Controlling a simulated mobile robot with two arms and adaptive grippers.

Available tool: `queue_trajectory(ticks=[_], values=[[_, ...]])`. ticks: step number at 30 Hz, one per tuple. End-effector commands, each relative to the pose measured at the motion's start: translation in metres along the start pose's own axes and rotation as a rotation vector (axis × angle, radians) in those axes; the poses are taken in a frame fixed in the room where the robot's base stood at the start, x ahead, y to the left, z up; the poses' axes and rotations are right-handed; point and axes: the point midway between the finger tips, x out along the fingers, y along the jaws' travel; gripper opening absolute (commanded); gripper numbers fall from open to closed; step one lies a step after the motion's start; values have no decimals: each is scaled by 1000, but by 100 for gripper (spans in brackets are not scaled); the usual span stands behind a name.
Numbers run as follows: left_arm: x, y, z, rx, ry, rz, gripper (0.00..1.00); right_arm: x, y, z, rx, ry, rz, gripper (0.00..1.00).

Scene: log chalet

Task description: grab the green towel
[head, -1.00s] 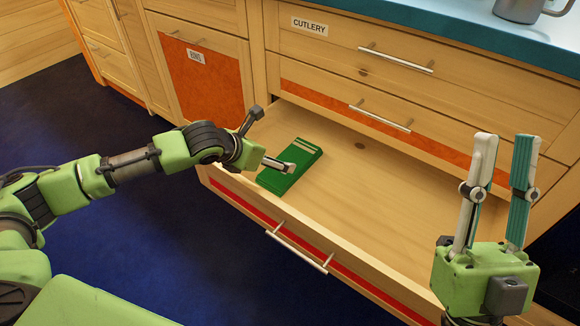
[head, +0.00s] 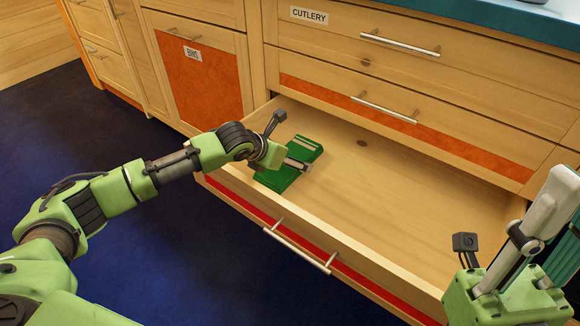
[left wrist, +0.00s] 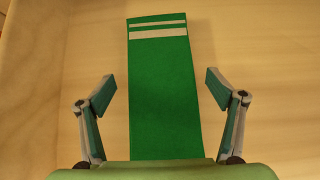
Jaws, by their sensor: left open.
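The green towel (head: 306,147) lies folded flat in the open lower drawer, near its left end. It has two pale stripes at its far end. My left gripper (head: 298,165) is over the towel in the head view and hides part of it. In the left wrist view the left gripper (left wrist: 158,88) is open, with one finger on each side of the towel (left wrist: 162,95) and nothing between them but the towel beyond. Whether the fingertips touch the drawer floor I cannot tell. My right gripper (head: 548,215) points upward at the right edge, partly cut off, with its fingers apart.
The open drawer (head: 400,200) is otherwise bare, with a handle (head: 298,246) on its front. Closed drawers are above it, one labelled CUTLERY (head: 309,17). A BINS door (head: 200,75) stands to the left. Dark blue floor (head: 160,240) is clear in front.

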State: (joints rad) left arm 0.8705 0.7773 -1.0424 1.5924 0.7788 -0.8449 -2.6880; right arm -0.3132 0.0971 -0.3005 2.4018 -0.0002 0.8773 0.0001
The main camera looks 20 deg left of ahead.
Motion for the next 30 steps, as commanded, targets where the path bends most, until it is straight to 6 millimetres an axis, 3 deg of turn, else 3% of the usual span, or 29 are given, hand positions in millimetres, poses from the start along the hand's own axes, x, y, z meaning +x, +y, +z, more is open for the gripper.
queue_trajectory(ticks=[3, 11, 12, 17, 30], values=[[12, 0, 0, 0, -2, 0, 85, 5, 0, -1, -4, 32, -10, 25], [13, 0, 1, 0, -2, 0, 85, 8, 0, 0, -4, 33, -12, 25], [13, 0, 1, 0, -1, 0, 83, 8, 0, 0, -4, 33, -12, 25], [13, 0, 1, 0, -1, 0, 44, 7, 0, 0, -4, 32, -12, 25], [8, 1, 6, 0, -2, 1, 44, 11, 0, -2, -4, 36, -12, 25]])
